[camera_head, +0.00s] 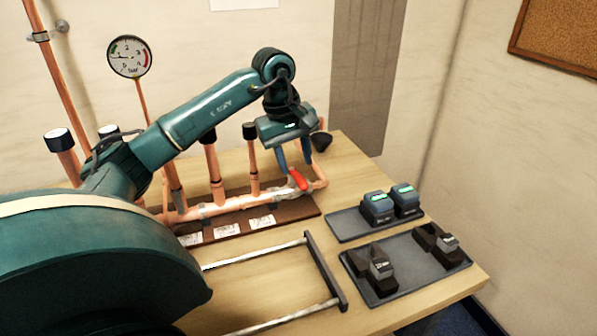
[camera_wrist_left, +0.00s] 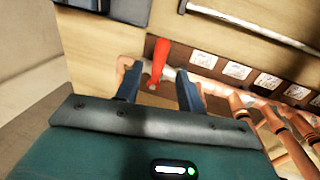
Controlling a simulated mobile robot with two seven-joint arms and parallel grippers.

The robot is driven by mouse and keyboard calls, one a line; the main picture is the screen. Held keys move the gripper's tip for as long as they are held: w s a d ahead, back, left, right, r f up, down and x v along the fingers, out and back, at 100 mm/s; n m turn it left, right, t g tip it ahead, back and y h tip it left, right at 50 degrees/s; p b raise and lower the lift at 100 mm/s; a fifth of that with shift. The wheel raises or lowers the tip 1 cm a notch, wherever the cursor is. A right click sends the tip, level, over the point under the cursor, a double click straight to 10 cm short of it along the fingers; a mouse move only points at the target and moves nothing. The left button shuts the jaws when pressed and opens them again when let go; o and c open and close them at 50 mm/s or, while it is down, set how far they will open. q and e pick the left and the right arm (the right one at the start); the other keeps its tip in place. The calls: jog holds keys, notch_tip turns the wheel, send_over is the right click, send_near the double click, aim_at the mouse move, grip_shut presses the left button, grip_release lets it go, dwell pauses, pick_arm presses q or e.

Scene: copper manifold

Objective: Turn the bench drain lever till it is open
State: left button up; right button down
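The red bench drain lever (camera_head: 299,181) sits near the right end of the horizontal copper pipe (camera_head: 240,202) on the bench. It also shows in the left wrist view (camera_wrist_left: 160,58), sticking out across the pipe's line. My left gripper (camera_head: 297,165) is above the lever, pointing down. Its two blue fingers are apart, and in the left wrist view the gripper (camera_wrist_left: 157,75) has the lever between the fingers with space on both sides. I cannot tell whether a finger touches it. My right gripper is in neither view.
Upright copper pipes (camera_head: 213,165) rise behind the manifold, with a pressure gauge (camera_head: 129,56) at the left. White labels (camera_head: 227,231) lie in front. A black bar with metal rods (camera_head: 325,271) and two grey trays (camera_head: 350,224) (camera_head: 407,289) holding devices occupy the bench's front and right.

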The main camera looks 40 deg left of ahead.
aim_at(300, 178)
pick_arm(q)
jog(key=shift+w+d+f, duration=0.1)
jog(key=shift+w+f, duration=0.1)
jog(key=shift+f, duration=0.85)
jog(key=shift+w+d+f, duration=0.1)
jog(key=shift+w+f, duration=0.1)
jog(key=shift+f, duration=0.85)
jog(key=shift+c, duration=0.2)
grip_shut()
